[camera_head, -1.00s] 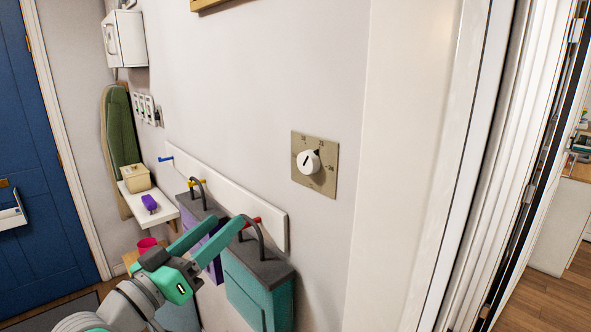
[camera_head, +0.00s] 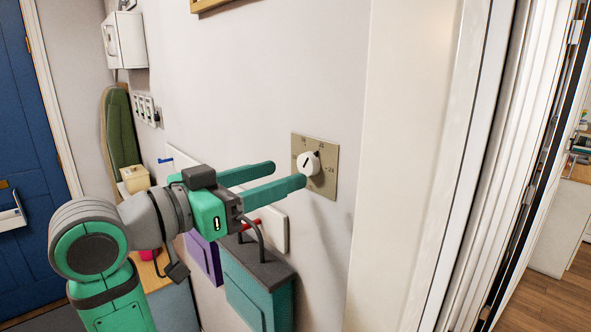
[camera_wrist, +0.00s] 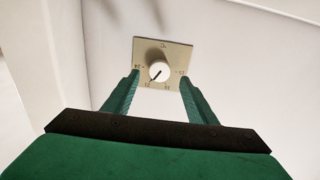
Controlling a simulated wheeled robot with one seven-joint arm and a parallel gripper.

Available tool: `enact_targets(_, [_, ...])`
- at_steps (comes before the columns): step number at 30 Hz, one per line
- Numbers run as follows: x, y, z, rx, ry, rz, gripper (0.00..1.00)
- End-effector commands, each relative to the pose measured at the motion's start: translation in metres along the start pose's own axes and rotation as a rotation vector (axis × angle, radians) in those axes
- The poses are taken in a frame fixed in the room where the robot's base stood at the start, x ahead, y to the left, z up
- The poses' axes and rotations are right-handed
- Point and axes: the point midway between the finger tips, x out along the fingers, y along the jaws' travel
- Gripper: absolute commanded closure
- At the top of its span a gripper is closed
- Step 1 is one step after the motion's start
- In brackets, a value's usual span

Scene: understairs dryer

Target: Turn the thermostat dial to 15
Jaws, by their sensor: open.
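The thermostat is a beige square plate (camera_head: 327,188) on the wall with a round white dial (camera_head: 308,163) and printed numbers around it. In the wrist view the dial (camera_wrist: 159,71) sits between and beyond my fingertips, with its dark pointer mark at the lower left, between about 21 and 24. The marks 15, 18, 21 and 24 are partly readable on the plate (camera_wrist: 176,51). My gripper (camera_head: 288,174) is open and empty, its two green fingers aimed at the dial. In the wrist view, my gripper (camera_wrist: 158,84) straddles the dial's line; contact is not visible.
A white door frame (camera_head: 400,170) stands right of the thermostat. The wall around the plate is clear.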

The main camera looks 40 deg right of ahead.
Motion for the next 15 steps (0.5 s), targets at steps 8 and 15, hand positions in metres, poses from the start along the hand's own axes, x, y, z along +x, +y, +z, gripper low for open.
enact_targets(8, [0.04,0.0,0.0,0.0,0.0,0.001,0.48])
enact_targets(15, [0.051,0.001,0.0,0.0,0.002,0.001,0.48])
